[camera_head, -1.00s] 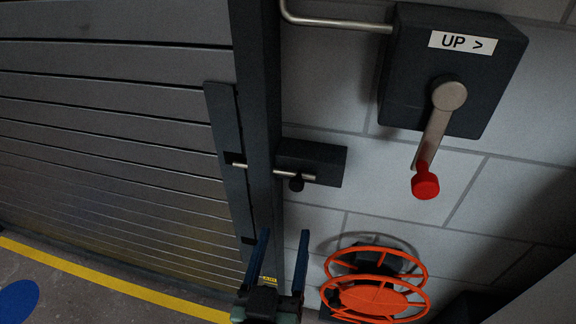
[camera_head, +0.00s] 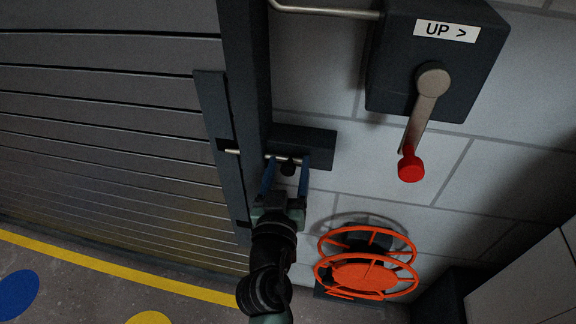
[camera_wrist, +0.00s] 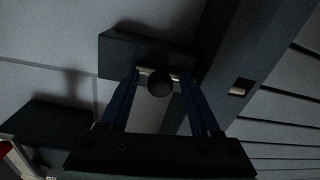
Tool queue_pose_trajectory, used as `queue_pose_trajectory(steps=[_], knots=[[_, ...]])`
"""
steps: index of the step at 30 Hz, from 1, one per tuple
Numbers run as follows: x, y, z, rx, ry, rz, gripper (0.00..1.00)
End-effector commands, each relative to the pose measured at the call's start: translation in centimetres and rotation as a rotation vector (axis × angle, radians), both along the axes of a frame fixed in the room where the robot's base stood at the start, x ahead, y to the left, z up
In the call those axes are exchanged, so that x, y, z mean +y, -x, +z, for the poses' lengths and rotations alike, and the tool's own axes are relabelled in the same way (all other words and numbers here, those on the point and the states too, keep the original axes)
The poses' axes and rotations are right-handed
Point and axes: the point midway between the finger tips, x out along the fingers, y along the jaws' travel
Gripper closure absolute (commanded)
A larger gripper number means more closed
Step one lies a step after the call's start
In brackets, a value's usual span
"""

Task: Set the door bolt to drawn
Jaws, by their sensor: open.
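The door bolt is a thin metal rod (camera_head: 232,151) running from a dark housing (camera_head: 318,143) on the frame to a slot in the strip on the shutter door. Its end shows in that slot, also in the wrist view. A dark round knob (camera_head: 288,169) sticks out from the rod below the housing; it shows in the wrist view (camera_wrist: 160,84). My gripper (camera_head: 287,163) is open at the bolt. In the wrist view its blue fingers (camera_wrist: 159,76) stand on either side of the knob, with gaps visible. Whether they touch the rod I cannot tell.
A dark box labelled "UP >" (camera_head: 385,60) with a red-ended crank (camera_head: 411,167) hangs at upper right. An orange wheel (camera_head: 365,277) is low, right of my arm. The slatted shutter door (camera_head: 110,120) fills the left. Bare wall lies between housing and crank.

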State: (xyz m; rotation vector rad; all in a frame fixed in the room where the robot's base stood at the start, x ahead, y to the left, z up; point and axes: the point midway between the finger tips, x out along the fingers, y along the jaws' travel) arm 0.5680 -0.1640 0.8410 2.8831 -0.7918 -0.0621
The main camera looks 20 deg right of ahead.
Motion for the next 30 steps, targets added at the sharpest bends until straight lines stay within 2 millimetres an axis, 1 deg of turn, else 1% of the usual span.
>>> queue_pose_trajectory(steps=[5, 6, 8, 12, 14, 15, 16, 30], knots=[[-0.01, 0.02, -0.01, 0.000, 0.000, 0.000, 0.36], [-0.01, 0.03, -0.01, 0.000, 0.000, 0.000, 0.43], [-0.01, 0.03, -0.01, 0.000, 0.000, 0.000, 0.54], [0.00, 0.03, -0.02, 0.000, 0.000, 0.000, 0.79], [0.02, 0.04, -0.01, 0.000, 0.000, 0.000, 0.90], [0.01, 0.04, -0.01, 0.000, 0.000, 0.000, 0.97], [0.02, 0.04, -0.02, 0.000, 0.000, 0.000, 1.00], [0.04, 0.04, -0.02, 0.000, 0.000, 0.000, 1.00]])
